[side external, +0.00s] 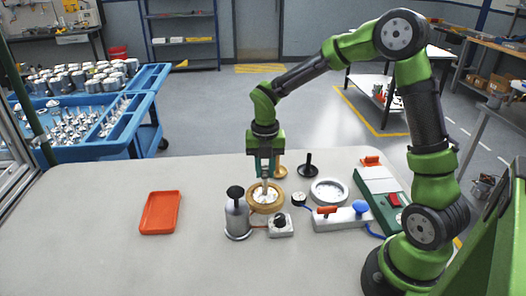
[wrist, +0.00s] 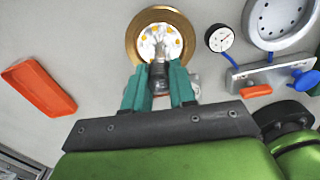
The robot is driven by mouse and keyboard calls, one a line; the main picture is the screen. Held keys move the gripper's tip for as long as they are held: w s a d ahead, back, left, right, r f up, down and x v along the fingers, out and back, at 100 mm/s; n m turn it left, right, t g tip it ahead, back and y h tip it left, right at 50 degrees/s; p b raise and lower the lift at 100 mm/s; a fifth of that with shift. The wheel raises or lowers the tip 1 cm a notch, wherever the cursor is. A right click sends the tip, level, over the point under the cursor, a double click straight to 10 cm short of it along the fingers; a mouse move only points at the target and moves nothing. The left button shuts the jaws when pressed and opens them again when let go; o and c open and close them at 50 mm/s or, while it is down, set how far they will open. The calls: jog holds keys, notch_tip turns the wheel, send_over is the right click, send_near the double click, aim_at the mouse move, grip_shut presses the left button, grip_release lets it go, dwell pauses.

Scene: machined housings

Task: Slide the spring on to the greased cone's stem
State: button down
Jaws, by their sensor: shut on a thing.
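A round brass housing (side external: 278,203) stands on the table, and it shows in the wrist view (wrist: 133,38) as a wide ring. White, grease-like matter with yellow patches (wrist: 150,38) lies inside its rim; I cannot clearly make out a cone there. My gripper (side external: 265,178) points down over the housing. In the wrist view, my gripper's teal fingers (wrist: 159,80) are shut on a small grey piece (wrist: 159,72) above the housing's middle. I cannot tell whether this piece is the spring or the stem, nor whether coils surround a stem. The fingers hide its sides.
An orange tray (side external: 160,213) lies at left with bare table around it. A dial gauge (wrist: 219,38), a white ring (side external: 329,192) and a clamp plate (side external: 343,219) are at right.

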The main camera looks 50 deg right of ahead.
jog(key=shift+f, duration=1.1)
dwell(1.5)
jog(key=shift+c, duration=1.9)
grip_release()
jog(key=shift+r, duration=4)
